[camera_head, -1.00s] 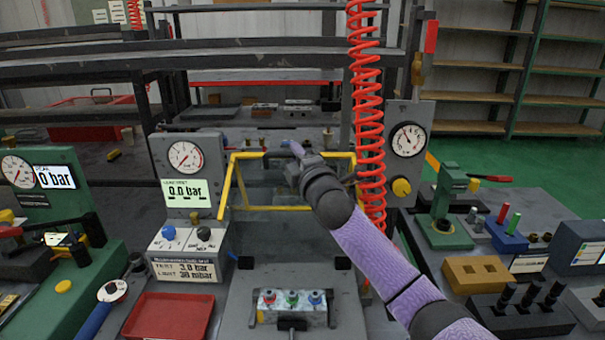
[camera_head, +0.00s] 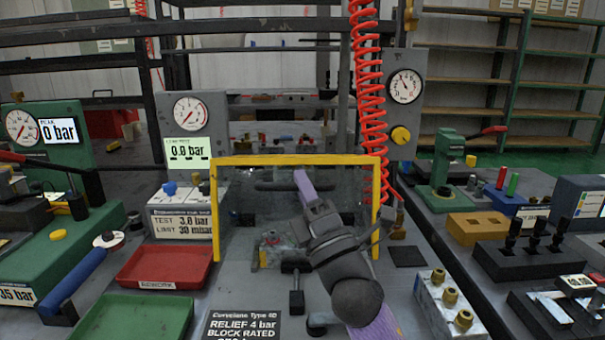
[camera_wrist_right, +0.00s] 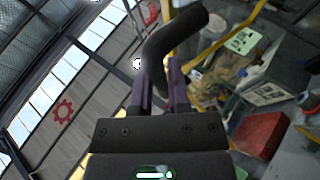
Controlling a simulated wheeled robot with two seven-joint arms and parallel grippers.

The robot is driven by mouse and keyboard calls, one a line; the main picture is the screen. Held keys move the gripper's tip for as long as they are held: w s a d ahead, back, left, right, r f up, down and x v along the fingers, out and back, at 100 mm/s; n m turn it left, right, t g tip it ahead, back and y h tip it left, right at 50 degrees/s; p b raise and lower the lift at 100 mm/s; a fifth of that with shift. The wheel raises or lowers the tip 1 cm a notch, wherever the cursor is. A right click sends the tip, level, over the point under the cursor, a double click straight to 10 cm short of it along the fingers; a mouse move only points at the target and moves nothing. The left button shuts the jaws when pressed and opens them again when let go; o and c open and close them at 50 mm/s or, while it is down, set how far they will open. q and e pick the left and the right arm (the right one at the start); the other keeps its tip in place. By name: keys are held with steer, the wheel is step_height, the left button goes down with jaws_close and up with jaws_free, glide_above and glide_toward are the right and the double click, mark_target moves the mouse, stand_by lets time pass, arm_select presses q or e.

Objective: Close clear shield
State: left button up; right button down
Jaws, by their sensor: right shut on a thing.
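The clear shield has a yellow frame (camera_head: 295,160) around a see-through pane, standing across the middle of the test stand in the head view. A dark handle bar crosses its upper part. My right gripper (camera_head: 303,185) reaches it from the front right, and its wrist and forearm hide part of the pane. In the right wrist view the purple fingers (camera_wrist_right: 160,85) are shut on the black handle (camera_wrist_right: 172,45). A valve block (camera_head: 270,248) with coloured ports shows behind the pane, partly hidden. My left gripper is in neither current view.
A red tray (camera_head: 165,267) and a green tray (camera_head: 145,312) lie at left. A block with brass fittings (camera_head: 450,302) stands right of my arm. A red coiled hose (camera_head: 367,100) hangs behind the shield's right side. Gauge panels stand behind.

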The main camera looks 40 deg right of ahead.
arm_select(q)
steer(key=shift+s+a+f+b, duration=0.25)
steer(key=shift+s+f+b, duration=0.2)
steer(key=shift+s+f, duration=0.05)
steer(key=shift+s+a+f+b, duration=0.25)
steer(key=shift+s+f+b, duration=0.15)
steer(key=shift+s+f, duration=0.1)
arm_select(e)
steer(key=shift+s+a+f, duration=0.35)
steer(key=shift+f, duration=0.35)
steer(key=shift+s+a+f, duration=0.35)
steer(key=shift+s+f, duration=0.05)
steer(key=shift+f, duration=0.35)
steer(key=shift+s+a+f, duration=0.35)
steer(key=shift+f, duration=0.35)
arm_select(q)
steer(key=shift+w, duration=0.15)
arm_select(e)
steer(key=c, duration=0.6)
jaws_free()
steer(key=shift+w+a, duration=0.1)
steer(key=shift+w, duration=0.05)
arm_select(q)
steer(key=shift+w, duration=0.2)
steer(key=shift+s+f+b, duration=0.4)
steer(key=shift+f+b, duration=0.2)
steer(key=shift+b, duration=0.1)
arm_select(e)
steer(key=v, duration=1)
